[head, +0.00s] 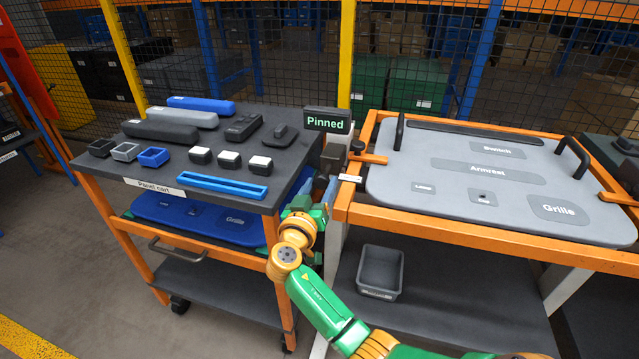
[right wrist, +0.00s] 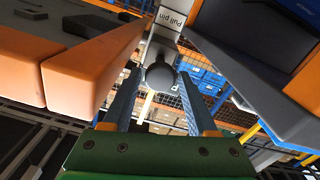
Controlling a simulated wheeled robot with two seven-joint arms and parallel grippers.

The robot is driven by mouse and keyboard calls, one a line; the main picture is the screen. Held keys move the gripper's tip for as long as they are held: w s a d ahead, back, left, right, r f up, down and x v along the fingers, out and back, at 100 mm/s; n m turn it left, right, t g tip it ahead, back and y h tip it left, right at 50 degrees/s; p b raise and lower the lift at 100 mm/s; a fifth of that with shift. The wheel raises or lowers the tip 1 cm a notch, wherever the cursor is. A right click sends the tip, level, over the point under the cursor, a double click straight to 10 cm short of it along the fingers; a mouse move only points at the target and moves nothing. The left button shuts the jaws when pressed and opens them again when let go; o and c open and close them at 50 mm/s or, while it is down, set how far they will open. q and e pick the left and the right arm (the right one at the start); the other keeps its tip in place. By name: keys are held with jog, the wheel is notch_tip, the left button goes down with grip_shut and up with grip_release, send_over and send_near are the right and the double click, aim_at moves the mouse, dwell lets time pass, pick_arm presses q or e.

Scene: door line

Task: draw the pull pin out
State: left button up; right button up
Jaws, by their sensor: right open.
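The pull pin's dark round knob (right wrist: 160,75) shows in the right wrist view, just below a pale label (right wrist: 171,19) reading "Pull pin". My right gripper (right wrist: 161,88) is open, with its two blue-grey fingers on either side of the knob and gaps visible on both sides. In the head view my right gripper (head: 328,188) is in the gap between the panel cart and the orange-framed fixture, below a sign (head: 326,120) reading "Pinned". The knob is hard to make out there. My left gripper is out of view.
The panel cart (head: 105,163) at left carries bins, blocks and trays. The orange fixture (head: 440,222) at right holds a grey door panel (head: 400,170) with black handles. A grey bin (head: 381,270) sits on the lower shelf. The cart and fixture edges flank my right gripper closely.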

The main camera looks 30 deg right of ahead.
grip_shut()
dwell(1.4)
